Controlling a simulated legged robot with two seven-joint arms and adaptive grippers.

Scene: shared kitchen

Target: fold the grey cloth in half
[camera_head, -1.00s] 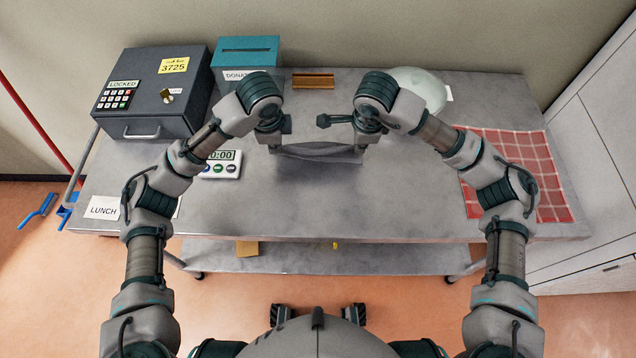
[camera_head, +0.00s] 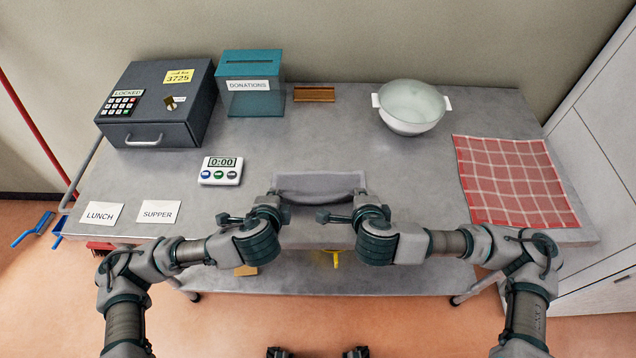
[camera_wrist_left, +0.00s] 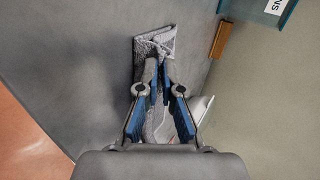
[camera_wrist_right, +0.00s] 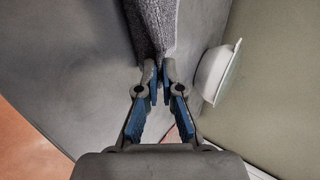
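The grey cloth (camera_head: 320,186) shows as a narrow band stretched between my two grippers at the front middle of the grey table. My left gripper (camera_head: 276,196) is at its left end and my right gripper (camera_head: 361,196) at its right end. In the left wrist view, the left fingers (camera_wrist_left: 157,66) are closed on a corner of the cloth (camera_wrist_left: 155,44). In the right wrist view, the right fingers (camera_wrist_right: 160,76) are closed on the edge of the cloth (camera_wrist_right: 154,28). The cloth's lower part is partly hidden, and I cannot tell how its layers lie.
A white bowl (camera_head: 410,108) stands at the back right, and a red checked cloth (camera_head: 512,182) lies at the right. A timer (camera_head: 220,171), LUNCH card (camera_head: 102,214) and SUPPER card (camera_head: 158,211) lie left. A lockbox (camera_head: 160,104) and donations box (camera_head: 252,86) stand behind.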

